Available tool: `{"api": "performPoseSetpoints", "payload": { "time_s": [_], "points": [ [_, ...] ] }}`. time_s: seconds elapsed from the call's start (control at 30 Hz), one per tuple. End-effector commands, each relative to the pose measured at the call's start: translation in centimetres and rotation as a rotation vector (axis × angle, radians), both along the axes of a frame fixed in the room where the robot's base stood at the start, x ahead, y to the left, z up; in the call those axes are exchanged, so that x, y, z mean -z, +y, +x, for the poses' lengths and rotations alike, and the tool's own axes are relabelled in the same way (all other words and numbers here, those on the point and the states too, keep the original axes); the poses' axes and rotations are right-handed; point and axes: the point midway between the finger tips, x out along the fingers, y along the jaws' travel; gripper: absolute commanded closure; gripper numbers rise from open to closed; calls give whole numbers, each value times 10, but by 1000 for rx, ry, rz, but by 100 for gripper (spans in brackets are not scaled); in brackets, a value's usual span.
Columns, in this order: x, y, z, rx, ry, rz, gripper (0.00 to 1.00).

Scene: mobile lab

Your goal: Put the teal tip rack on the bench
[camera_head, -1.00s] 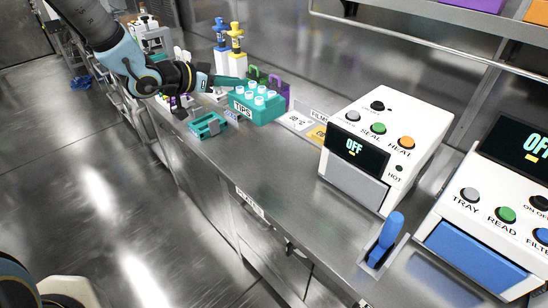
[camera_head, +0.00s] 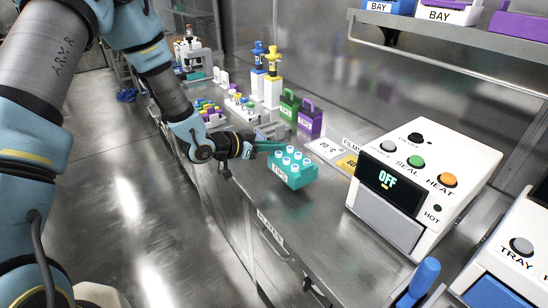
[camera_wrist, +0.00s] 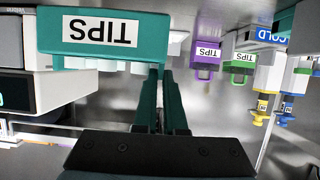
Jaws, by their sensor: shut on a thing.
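The teal tip rack (camera_head: 292,170) has white tips on top and a TIPS label. In the head view it is over the front part of the steel bench (camera_head: 312,212), left of the sealer, and slightly tilted; I cannot tell whether it touches the bench. My gripper (camera_head: 268,148) reaches it from the left and is shut on it. In the wrist view the rack (camera_wrist: 153,36) appears upside down at the upper left, at the ends of my gripper's teal fingers (camera_wrist: 161,95). The grasped part is partly hidden.
The white sealer (camera_head: 425,190) stands right of the rack. Green (camera_head: 289,105) and purple (camera_head: 310,117) TIPS boxes stand behind it, beside white stands with blue and yellow pipettes (camera_head: 272,75). A blue handle (camera_head: 418,282) rises at the front right. Bare bench lies in front of the sealer.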

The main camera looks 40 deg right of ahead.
Motion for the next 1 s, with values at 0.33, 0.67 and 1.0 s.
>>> {"api": "performPoseSetpoints", "payload": {
  "time_s": [0.33, 0.67, 1.0],
  "points": [
    [38, 0, -1, 1, 0, 0, 100],
    [42, 0, 0, 0, 0, 0, 100],
    [42, 0, 0, 0, 0, 0, 62]
  ]
}}
